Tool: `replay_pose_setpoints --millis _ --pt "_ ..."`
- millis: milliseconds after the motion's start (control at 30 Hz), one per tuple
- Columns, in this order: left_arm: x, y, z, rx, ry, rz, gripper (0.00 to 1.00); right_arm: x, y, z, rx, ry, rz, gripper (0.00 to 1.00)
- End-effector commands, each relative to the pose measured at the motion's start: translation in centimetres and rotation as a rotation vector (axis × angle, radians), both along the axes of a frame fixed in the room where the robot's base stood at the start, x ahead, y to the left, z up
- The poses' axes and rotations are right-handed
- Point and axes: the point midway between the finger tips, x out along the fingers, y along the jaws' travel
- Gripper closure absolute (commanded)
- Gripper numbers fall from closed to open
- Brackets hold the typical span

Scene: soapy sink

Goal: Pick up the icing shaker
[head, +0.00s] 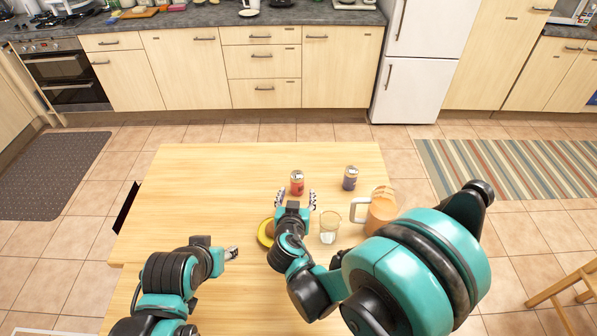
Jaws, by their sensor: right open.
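Two small cylinders stand upright on the wooden table: a red one with a pale top (297,181) and a dark blue-purple one with a grey top (350,178) to its right. I cannot tell from their labels which is the icing shaker. My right gripper (295,196) is open, its fingers spread to the left and right just in front of the red cylinder. I cannot tell whether they touch it. My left gripper (231,253) is lower left, over the table and away from both cylinders; its finger opening is too small to judge.
A pitcher of orange drink (382,208) and a clear glass (329,228) stand right of my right gripper. A yellow curved item (264,234), partly hidden by my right arm, lies left of it. The left and far parts of the table (200,185) are clear.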

Motion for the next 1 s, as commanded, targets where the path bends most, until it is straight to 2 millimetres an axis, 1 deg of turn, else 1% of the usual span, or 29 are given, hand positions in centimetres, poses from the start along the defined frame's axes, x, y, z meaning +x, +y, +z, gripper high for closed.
replay_pose_setpoints --millis 133,433,600,700,900,933,967,1000 --pt "0.0 0.0 -0.4 0.000 0.000 0.000 0.56 0.7 -0.1 -0.4 0.000 0.001 -0.001 0.39" --pt "0.0 0.0 -1.5 0.000 0.000 0.000 0.56 3.6 -0.1 -1.6 0.000 0.000 -0.001 0.39" --pt "0.0 0.0 -2.7 0.000 0.000 0.000 0.56 6.1 0.0 -2.6 0.000 0.000 -0.002 0.39" --pt "0.0 0.0 -3.0 0.000 0.000 0.000 0.56 7.2 -0.1 -2.9 -0.001 0.000 -0.002 0.39" --pt "0.0 0.0 -2.9 0.000 0.000 0.000 0.56 7.3 -0.1 -2.8 0.000 0.000 0.000 0.39" --pt "0.0 0.0 -2.8 0.000 0.000 0.000 0.56 7.3 -0.1 -2.8 0.000 0.000 0.000 0.42" --pt "0.0 0.0 -2.8 0.000 0.000 0.000 0.56 7.3 -0.1 -2.8 0.000 0.000 0.000 0.49" --pt "0.0 0.0 -2.8 0.000 0.000 0.000 0.56 7.3 -0.1 -2.8 0.000 0.000 0.000 0.60"
